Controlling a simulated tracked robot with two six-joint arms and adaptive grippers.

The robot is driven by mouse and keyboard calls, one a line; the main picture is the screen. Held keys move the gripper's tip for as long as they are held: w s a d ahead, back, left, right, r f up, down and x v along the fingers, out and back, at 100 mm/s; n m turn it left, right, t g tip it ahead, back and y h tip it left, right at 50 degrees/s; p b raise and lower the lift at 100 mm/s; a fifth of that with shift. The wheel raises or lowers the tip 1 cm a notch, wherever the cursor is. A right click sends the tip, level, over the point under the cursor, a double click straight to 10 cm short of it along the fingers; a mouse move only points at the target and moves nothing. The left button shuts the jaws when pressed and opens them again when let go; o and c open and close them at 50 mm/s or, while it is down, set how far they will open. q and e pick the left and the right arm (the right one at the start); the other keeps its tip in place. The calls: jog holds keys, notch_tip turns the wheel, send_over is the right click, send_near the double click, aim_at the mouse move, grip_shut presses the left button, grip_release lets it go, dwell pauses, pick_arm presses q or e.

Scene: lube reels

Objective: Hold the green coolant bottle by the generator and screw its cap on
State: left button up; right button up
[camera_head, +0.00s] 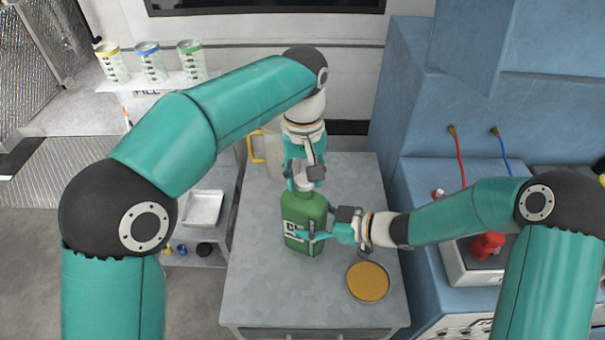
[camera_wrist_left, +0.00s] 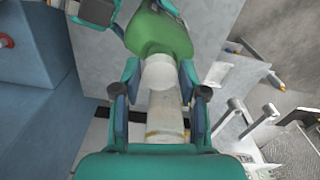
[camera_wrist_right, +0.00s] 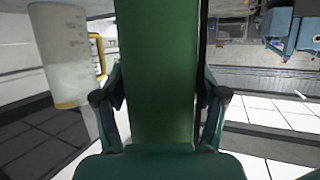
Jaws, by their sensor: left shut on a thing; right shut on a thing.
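The green coolant bottle (camera_head: 304,219) stands upright on the grey bench top (camera_head: 262,280), its label facing the front. My right gripper (camera_head: 312,236) is shut on the bottle's body from the right; in the right wrist view the green body (camera_wrist_right: 158,75) fills the space between its fingers. My left gripper (camera_head: 304,178) points down from above and is shut on the white cap (camera_wrist_left: 158,74) at the bottle's neck. The cap is at the mouth; I cannot tell how far its thread is engaged. The fingers partly hide the cap in the head view.
A round tray with an amber surface (camera_head: 368,282) lies on the bench at front right. A translucent jug with a yellow handle (camera_head: 268,152) stands behind the bottle. Blue cabinets (camera_head: 408,110) rise at the right. The front left of the bench is clear.

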pick_arm(q)
jog(key=shift+f, duration=0.6)
